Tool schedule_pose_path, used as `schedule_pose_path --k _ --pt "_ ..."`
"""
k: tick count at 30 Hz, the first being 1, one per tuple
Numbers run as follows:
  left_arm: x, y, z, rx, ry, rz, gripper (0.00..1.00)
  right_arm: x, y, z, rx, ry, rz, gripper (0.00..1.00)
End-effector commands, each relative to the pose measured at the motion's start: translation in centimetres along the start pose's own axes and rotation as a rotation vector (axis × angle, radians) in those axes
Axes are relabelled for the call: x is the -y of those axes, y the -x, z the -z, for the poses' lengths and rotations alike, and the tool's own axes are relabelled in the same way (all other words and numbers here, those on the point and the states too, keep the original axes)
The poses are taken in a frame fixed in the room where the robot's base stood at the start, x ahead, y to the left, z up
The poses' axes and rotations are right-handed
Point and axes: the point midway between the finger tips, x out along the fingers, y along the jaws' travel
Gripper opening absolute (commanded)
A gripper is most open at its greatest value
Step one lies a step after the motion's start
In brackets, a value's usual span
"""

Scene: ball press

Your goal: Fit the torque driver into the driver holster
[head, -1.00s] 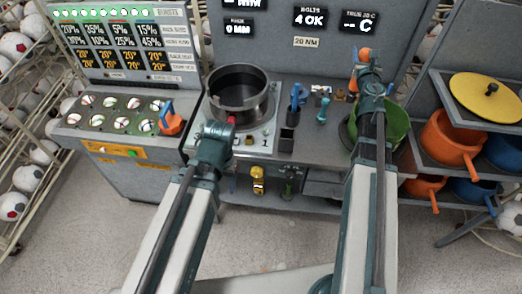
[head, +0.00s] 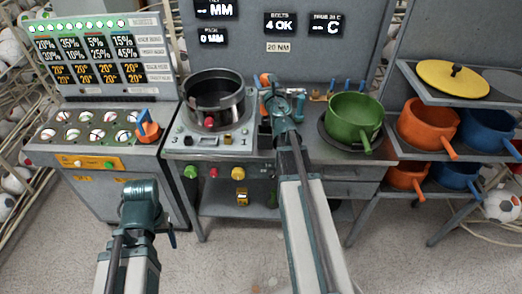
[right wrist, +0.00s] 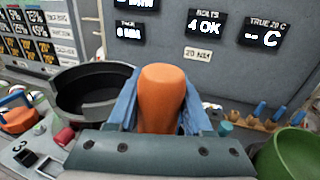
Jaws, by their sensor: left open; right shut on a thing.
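The torque driver shows as a rounded orange handle (right wrist: 161,88) between the blue fingers of my right gripper (right wrist: 160,112). In the head view the right gripper (head: 272,95) is over the bench, just right of the dark pot, with a bit of orange (head: 264,79) at its tip. The driver's lower end is hidden. I cannot make out the driver holster; my right arm covers part of the bench there. My left gripper (head: 140,203) is open and empty, low in front of the left cabinet, apart from everything.
The dark pot (head: 213,94) stands on the press at left of the right gripper. A green pan (head: 354,120) stands to its right. A rack of small blue-handled tools (head: 346,88) is at the back. The floor in front is clear.

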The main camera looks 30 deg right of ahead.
Motion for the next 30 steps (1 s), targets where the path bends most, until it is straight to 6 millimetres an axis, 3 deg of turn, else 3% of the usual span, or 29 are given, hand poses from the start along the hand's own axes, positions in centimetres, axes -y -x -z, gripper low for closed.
schedule_pose_path --k 8,18,30 --pt "-0.1 -1.2 0.1 0.000 0.000 0.000 0.74 0.0 0.0 1.2 0.000 -0.001 0.000 0.00" --pt "-0.6 -6.0 0.3 0.000 0.000 0.000 0.74 0.0 -0.1 6.0 0.000 -0.001 0.000 0.00" --pt "-0.7 -7.3 0.4 0.000 0.000 0.000 0.74 0.0 -0.1 7.4 0.000 -0.001 0.000 0.00"
